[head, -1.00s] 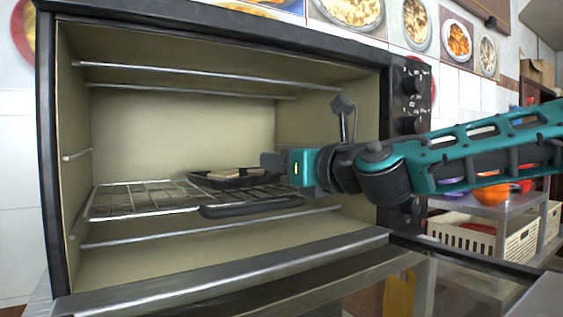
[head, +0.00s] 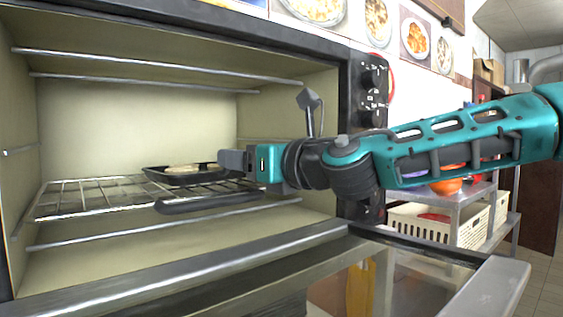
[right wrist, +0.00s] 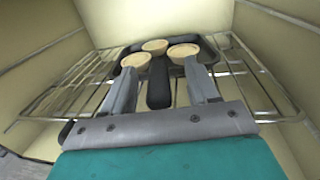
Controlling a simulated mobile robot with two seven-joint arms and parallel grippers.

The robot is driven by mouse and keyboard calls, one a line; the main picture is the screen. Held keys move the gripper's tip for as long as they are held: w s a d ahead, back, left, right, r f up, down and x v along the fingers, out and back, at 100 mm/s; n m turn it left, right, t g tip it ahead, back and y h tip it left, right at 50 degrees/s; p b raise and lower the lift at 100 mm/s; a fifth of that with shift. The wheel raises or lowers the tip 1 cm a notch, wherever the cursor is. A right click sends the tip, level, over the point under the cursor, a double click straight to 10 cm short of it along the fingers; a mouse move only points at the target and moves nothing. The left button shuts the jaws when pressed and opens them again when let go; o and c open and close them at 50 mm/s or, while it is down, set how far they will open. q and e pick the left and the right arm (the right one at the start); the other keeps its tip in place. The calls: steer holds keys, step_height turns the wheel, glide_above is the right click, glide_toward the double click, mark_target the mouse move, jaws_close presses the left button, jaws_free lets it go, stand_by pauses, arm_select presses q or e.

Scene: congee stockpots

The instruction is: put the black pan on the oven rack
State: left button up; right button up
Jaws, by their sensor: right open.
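The black pan (head: 195,180) lies flat on the wire oven rack (head: 80,205) inside the oven and holds round pale tarts. In the right wrist view the pan (right wrist: 211,46) shows with three tarts (right wrist: 155,46), its handle (right wrist: 158,88) pointing toward my gripper. My right gripper (head: 224,159) reaches into the oven from the right, over the pan's near right side. In the wrist view my right gripper (right wrist: 163,82) is open, one finger on each side of the handle, with gaps between. My left gripper is not in view.
A long black bar (head: 208,203) runs along the rack's front. The oven door (head: 400,272) is folded down in front. The knob panel (head: 370,90) stands right of the opening. Shelf rails (head: 150,64) line the cavity; the space above the rack is clear.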

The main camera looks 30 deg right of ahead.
steer(key=v, duration=1.1)
steer(key=shift+s, duration=0.2)
